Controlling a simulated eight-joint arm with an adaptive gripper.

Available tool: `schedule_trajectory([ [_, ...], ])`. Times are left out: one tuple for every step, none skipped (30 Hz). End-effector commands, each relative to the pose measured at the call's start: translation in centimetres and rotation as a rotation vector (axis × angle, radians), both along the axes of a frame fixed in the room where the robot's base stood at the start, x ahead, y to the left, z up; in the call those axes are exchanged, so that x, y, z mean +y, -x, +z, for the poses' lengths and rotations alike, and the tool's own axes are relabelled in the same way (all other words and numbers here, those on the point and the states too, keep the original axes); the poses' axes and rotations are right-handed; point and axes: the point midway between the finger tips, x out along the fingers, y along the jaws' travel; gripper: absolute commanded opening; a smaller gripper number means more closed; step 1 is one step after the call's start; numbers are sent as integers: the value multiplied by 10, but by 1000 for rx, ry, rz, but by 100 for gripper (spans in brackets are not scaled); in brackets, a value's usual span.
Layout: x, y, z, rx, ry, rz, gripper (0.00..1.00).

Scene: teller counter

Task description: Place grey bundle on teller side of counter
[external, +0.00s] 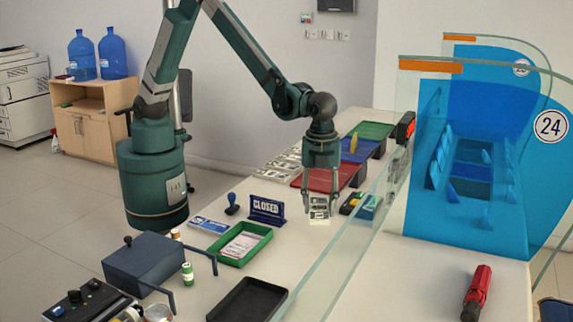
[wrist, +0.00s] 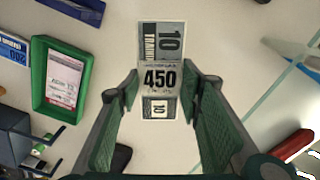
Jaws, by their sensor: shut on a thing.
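The grey bundle (external: 319,210) hangs below my gripper (external: 320,190), low over the white counter (external: 305,235), left of the glass screen. I cannot tell whether its lower end touches the counter. In the wrist view the grey bundle (wrist: 161,77) shows a printed 10 and a pale band marked 450. My gripper (wrist: 161,97) has one finger on each side of it and is shut on it. Other grey bundles (external: 278,172) lie farther back on the counter.
The glass screen (external: 345,255) runs close on the right. A CLOSED sign (external: 267,210), a stamp (external: 232,205) and a green tray (external: 242,246) stand to the left. Red (external: 325,178), blue (external: 362,150) and green (external: 372,130) trays lie behind. A black tray (external: 250,302) is in front.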

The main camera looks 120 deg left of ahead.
Motion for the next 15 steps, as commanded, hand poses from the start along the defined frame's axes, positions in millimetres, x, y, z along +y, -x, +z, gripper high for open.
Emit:
schedule_trajectory([
  [11, 1, 0, 0, 0, 61, 23],
  [17, 1, -1, 0, 0, 101, 23],
  [25, 2, -1, 0, 0, 154, 23],
  [30, 2, -2, 0, 0, 194, 23],
  [36, 3, -2, 0, 0, 233, 23],
  [44, 4, -3, 0, 0, 287, 23],
  [50, 4, -3, 0, 0, 327, 23],
  [55, 5, -4, 0, 0, 367, 23],
  [63, 6, -4, 0, 0, 419, 23],
  [69, 7, -5, 0, 0, 459, 23],
  [74, 8, -6, 0, 0, 499, 23],
  [82, 9, -6, 0, 0, 553, 23],
  [87, 10, -6, 0, 0, 592, 23],
  [93, 11, -7, 0, 0, 632, 23],
  [101, 12, -7, 0, 0, 685, 23],
])
